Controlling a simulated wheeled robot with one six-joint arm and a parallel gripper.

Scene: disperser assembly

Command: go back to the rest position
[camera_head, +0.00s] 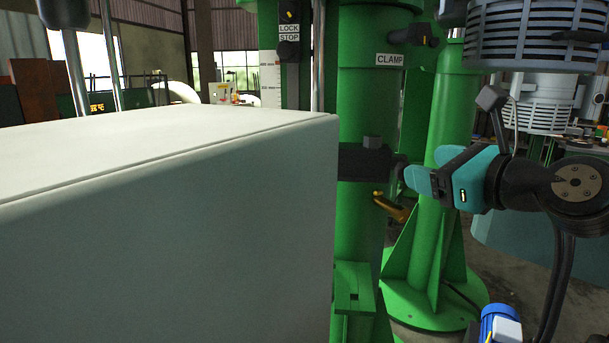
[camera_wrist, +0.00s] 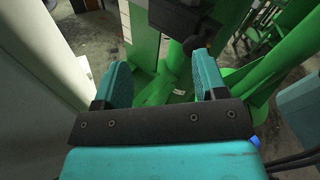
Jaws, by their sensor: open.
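My gripper (camera_head: 411,180) is at the right of the head view, reaching left toward a green disperser column (camera_head: 358,215). Its teal fingers point at a dark clamp block (camera_head: 366,162) on the column. In the wrist view my gripper (camera_wrist: 161,88) has its two teal fingers spread wide with nothing between them. The dark block (camera_wrist: 185,14) also shows beyond the fingertips there, with a round knob under it. Whether the fingertips touch anything is hard to tell, but a gap seems to remain.
A large pale box-shaped body (camera_head: 170,235) fills the left of the head view, close to the column. A brass-coloured lever (camera_head: 391,207) sticks out below the clamp block. A second green stand (camera_head: 435,240) is behind my gripper. A blue motor (camera_head: 500,325) is at lower right.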

